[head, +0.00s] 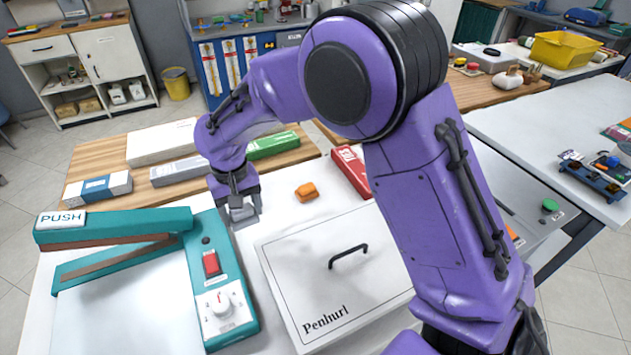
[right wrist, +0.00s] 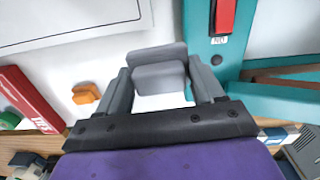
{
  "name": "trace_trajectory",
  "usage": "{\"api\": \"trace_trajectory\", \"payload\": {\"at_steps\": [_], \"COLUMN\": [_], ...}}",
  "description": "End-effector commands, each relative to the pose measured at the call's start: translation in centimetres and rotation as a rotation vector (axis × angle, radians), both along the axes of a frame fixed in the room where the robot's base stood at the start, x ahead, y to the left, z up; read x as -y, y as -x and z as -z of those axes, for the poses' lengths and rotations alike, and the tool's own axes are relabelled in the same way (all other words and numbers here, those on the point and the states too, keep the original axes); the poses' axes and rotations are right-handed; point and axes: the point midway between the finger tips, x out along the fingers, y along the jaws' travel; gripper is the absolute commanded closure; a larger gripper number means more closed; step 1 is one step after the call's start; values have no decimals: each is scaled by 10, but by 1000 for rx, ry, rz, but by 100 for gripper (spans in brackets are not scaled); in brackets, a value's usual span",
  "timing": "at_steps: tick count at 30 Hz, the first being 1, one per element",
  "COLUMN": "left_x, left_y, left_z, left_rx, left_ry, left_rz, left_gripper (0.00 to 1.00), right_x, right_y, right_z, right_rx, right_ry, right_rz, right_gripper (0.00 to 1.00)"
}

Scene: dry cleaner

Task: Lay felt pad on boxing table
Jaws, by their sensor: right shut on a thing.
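My right gripper (head: 240,208) is shut on a small light-grey piece, which looks like the felt pad (head: 243,218). In the right wrist view the grey pad (right wrist: 158,60) sits between the two fingers (right wrist: 160,88), over the white tabletop. The white-topped table (head: 247,243), which looks like the boxing table, lies below. The gripper is between the teal press and the lidded white box. I cannot tell if the pad touches the table. My left gripper is out of view.
The teal press (head: 222,290) with a red switch stands left of the gripper. The white box (head: 290,285) marked Penhurl has a black handle. An orange lump (head: 306,192) and a red box (head: 350,172) lie behind it. Cartons (head: 160,143) stand on the wooden table.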

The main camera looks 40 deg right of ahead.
Motion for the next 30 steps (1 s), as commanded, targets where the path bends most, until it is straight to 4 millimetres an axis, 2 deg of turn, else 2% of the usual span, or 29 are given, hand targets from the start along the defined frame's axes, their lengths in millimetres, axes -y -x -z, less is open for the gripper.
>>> {"api": "trace_trajectory", "payload": {"at_steps": [4,13,18,25,27,30], "left_x": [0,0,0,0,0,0], "left_y": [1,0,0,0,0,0], "left_z": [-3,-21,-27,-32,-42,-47], "left_rx": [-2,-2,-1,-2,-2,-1], "left_ry": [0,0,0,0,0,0], "left_rz": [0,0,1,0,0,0], "left_gripper": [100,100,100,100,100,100], "right_x": [20,80,98,112,111,111], "right_y": [-17,-70,-88,-101,-100,-100], "right_z": [1,39,75,100,110,124], "right_rx": [-1,-6,-6,-5,-9,-5], "right_ry": [1,1,1,2,2,2], "right_rz": [64,68,61,61,59,58], "right_gripper": [57,57,57,57,57,57]}}
